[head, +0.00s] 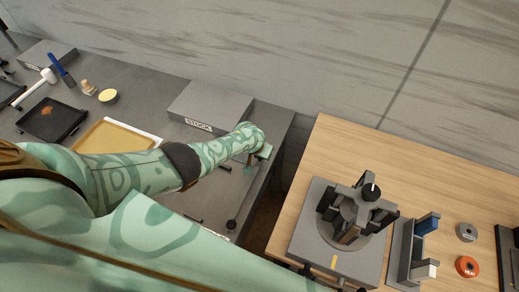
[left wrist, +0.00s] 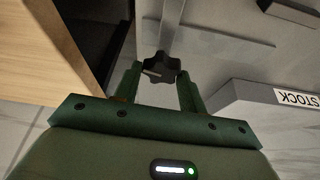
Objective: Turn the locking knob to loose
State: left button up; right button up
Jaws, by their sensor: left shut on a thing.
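The locking knob (left wrist: 161,66) is a black, lobed star-shaped knob in the left wrist view, with a pale mark on its near side. My left gripper (left wrist: 160,74) has its green fingers on either side of the knob, shut on it. In the head view my left gripper (head: 251,164) reaches down at the right end of the grey bench, beside the STOCK box; the knob is mostly hidden there. My right gripper is not in view.
The grey STOCK box (head: 211,104) stands close to the left gripper; it also shows in the left wrist view (left wrist: 262,112). A gap separates the grey bench from the wooden table (head: 314,150), which bears a grey clamping fixture (head: 309,238). Trays and tools lie at the left.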

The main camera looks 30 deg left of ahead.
pick_arm(q)
jog(key=shift+d+n+y, duration=0.1)
jog(key=shift+n+y, duration=0.3)
jog(key=shift+n, duration=0.8)
jog(key=o, duration=1)
jog(key=shift+r+p, duration=0.1)
jog(key=shift+p, duration=0.25)
jog(key=shift+p+v, duration=5.3)
jog(key=shift+v, duration=2.75)
jog(key=shift+d, duration=0.15)
